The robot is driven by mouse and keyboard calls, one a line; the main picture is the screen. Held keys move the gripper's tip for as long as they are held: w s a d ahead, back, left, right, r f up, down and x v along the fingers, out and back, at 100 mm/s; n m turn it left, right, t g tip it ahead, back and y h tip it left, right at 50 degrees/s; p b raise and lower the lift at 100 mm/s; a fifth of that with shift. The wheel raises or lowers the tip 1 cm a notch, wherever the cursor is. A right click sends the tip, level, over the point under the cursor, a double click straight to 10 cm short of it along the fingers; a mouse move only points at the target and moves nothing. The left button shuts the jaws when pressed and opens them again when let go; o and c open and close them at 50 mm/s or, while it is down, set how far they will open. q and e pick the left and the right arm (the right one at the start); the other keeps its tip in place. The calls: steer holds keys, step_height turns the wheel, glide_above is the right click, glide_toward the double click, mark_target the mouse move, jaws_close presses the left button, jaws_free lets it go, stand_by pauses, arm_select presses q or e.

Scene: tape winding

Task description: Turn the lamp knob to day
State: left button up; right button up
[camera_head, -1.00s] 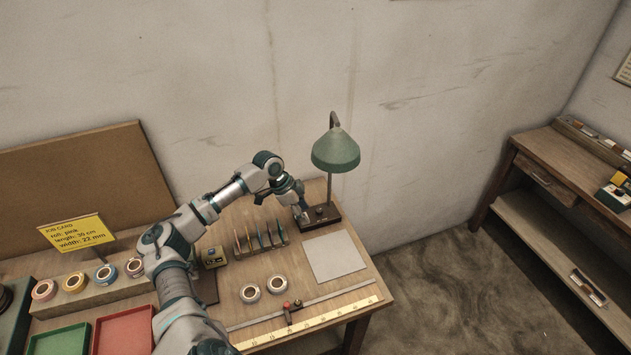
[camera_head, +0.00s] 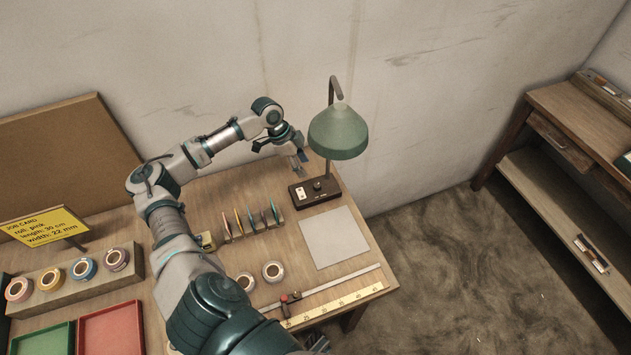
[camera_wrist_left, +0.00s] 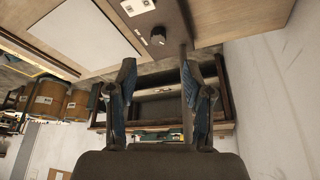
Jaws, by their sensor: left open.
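The lamp has a green shade (camera_head: 338,134) and a dark base (camera_head: 328,193) at the table's back right corner. A dark round knob (camera_head: 318,186) stands on the base beside a white switch plate (camera_head: 300,193). The knob (camera_wrist_left: 158,36) also shows in the left wrist view, above and between the finger lines. Its setting cannot be read. My left gripper (camera_head: 298,163) is open and empty, above and behind the base, apart from the knob. Its two fingers (camera_wrist_left: 157,62) are spread wide in the wrist view. My right gripper is not in view.
A grey sheet (camera_head: 334,238) lies in front of the lamp. Several coloured pieces (camera_head: 251,221) stand in a rack left of it.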

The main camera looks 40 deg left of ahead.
mark_target(317, 184)
arm_select(q)
steer(key=x, duration=0.3)
steer(key=a+x, duration=0.1)
steer(key=x, duration=0.2)
steer(key=shift+w+a+f+b, duration=0.1)
steer(key=shift+f+b, duration=0.2)
steer(key=shift+f, duration=0.05)
steer(key=d, duration=0.1)
steer(key=d+f, duration=0.1)
steer(key=d, duration=0.2)
steer(key=shift+w+d+f, duration=0.2)
steer(key=shift+w+f, duration=0.15)
steer(key=shift+a+f, duration=0.1)
steer(key=shift+a, duration=0.2)
steer(key=shift+a+f, duration=0.3)
steer(key=shift+a, duration=0.6)
steer(key=c, duration=0.3)
steer(key=shift+a, duration=0.25)
steer(key=c, duration=0.5)
steer(key=shift+s, duration=0.1)
jaws_close()
steer(key=shift+d+r, duration=0.15)
steer(key=shift+d, duration=0.05)
steer(key=shift+d+r, duration=0.15)
steer(key=shift+d, duration=0.45)
steer(key=shift+a, duration=0.25)
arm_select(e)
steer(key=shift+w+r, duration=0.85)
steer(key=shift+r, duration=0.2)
